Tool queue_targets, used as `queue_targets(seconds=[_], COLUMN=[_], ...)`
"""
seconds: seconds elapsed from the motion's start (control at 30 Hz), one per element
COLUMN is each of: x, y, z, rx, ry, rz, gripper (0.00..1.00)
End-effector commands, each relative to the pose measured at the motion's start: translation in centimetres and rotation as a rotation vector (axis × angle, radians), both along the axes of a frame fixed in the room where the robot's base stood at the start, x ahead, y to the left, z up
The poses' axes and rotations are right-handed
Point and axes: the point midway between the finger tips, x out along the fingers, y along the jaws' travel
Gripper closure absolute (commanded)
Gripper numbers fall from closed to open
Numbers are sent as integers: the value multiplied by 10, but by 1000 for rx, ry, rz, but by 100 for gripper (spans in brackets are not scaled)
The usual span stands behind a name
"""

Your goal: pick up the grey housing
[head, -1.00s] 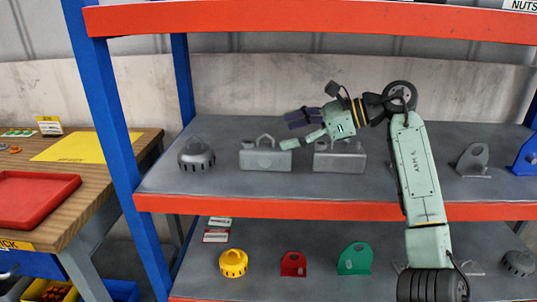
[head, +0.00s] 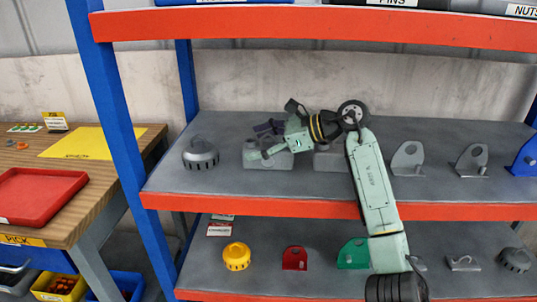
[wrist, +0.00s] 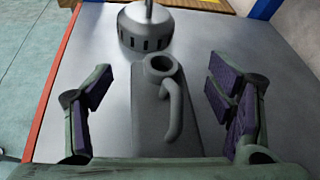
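A grey block-like housing (head: 283,160) with a round hollow boss and a curved handle on top sits on the middle shelf. In the wrist view the housing (wrist: 150,125) runs lengthwise between the fingers. My gripper (head: 267,141) is at the housing in the head view and partly covers it. In the wrist view my gripper (wrist: 163,95) is open, with one finger on each side of the housing and visible gaps. Nothing is held. A second, similar grey block (head: 328,162) stands to the right, partly hidden behind my arm.
A grey slotted dome (head: 201,156) stands left of the housing, and beyond it in the wrist view (wrist: 145,28). Grey brackets (head: 407,158) stand to the right. The shelf above has an orange edge (head: 300,28). A wooden table with a red tray (head: 40,197) is at left.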

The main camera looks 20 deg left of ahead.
Motion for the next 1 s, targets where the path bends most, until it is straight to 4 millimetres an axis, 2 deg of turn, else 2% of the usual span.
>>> queue_targets(seconds=[0.07,1.0], x=[0,0], y=[0,0], z=[0,0], rx=[0,-1], ry=[0,1], rz=[0,-1], gripper=[31,94])
